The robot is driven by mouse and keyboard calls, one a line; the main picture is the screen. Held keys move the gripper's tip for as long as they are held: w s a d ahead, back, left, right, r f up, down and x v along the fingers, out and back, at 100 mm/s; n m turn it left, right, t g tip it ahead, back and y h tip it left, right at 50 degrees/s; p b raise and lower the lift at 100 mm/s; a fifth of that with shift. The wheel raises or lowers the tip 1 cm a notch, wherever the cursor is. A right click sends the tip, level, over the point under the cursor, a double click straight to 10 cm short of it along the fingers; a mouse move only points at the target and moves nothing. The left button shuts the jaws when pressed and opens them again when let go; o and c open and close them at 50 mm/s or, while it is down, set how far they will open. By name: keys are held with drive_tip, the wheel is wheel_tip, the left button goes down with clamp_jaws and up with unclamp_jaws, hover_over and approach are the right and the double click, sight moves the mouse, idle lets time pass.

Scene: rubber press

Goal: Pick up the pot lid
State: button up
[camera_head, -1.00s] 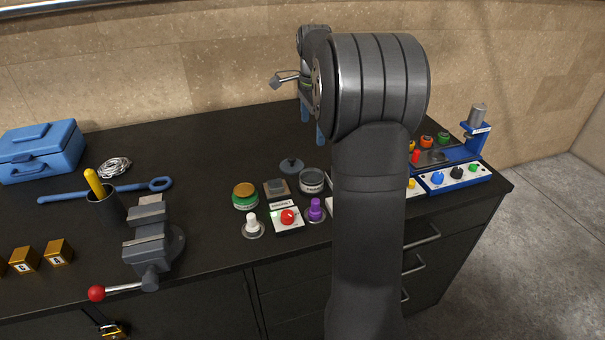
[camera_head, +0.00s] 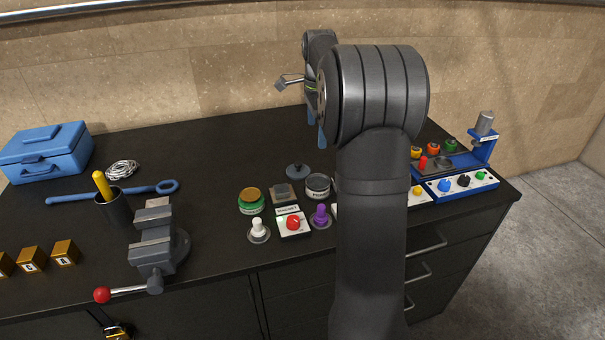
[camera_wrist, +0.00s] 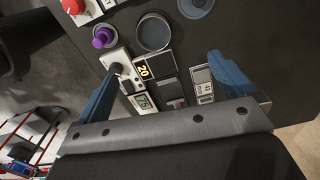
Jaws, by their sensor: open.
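The pot lid (camera_head: 298,171) is a small dark blue-grey disc with a knob, lying on the black bench behind the open grey pot (camera_head: 318,184). In the wrist view the lid (camera_wrist: 195,5) is cut by the top edge, beside the pot (camera_wrist: 154,32). My gripper (camera_wrist: 164,88) is open and empty, its two blue fingers spread wide. It is above the bench, over the small display panels, apart from the lid. In the head view my arm partly hides the gripper; one blue finger shows beside it.
A green jar (camera_head: 251,203), a red-button box (camera_head: 293,223) and white and purple (camera_head: 320,216) knobs stand near the lid. A vice (camera_head: 155,245) is at left, a blue press (camera_head: 484,137) at right. The bench behind the lid is clear.

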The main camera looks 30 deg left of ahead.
drive_tip(key=w+a+f+m, duration=0.1)
drive_tip(key=w+a+m, duration=0.2)
drive_tip(key=a+m, duration=0.25)
approach(299, 163)
drive_tip(key=f, duration=0.3)
drive_tip(key=d+f, duration=0.1)
drive_tip(key=f, duration=0.1)
drive_tip(key=shift+s+f, duration=0.1)
drive_tip(key=shift+s, duration=0.25)
drive_tip(key=shift+w+a+f, duration=0.1)
drive_tip(key=shift+a+f, duration=0.05)
drive_tip(key=shift+f, duration=0.75)
drive_tip(key=shift+w+a+f, duration=0.1)
drive_tip(key=shift+w+f, duration=0.05)
drive_tip(key=shift+f, duration=0.8)
drive_tip(key=shift+w+a+f, duration=0.1)
drive_tip(key=shift+a+f, duration=0.05)
drive_tip(key=shift+f, duration=0.75)
drive_tip(key=c, duration=1.1)
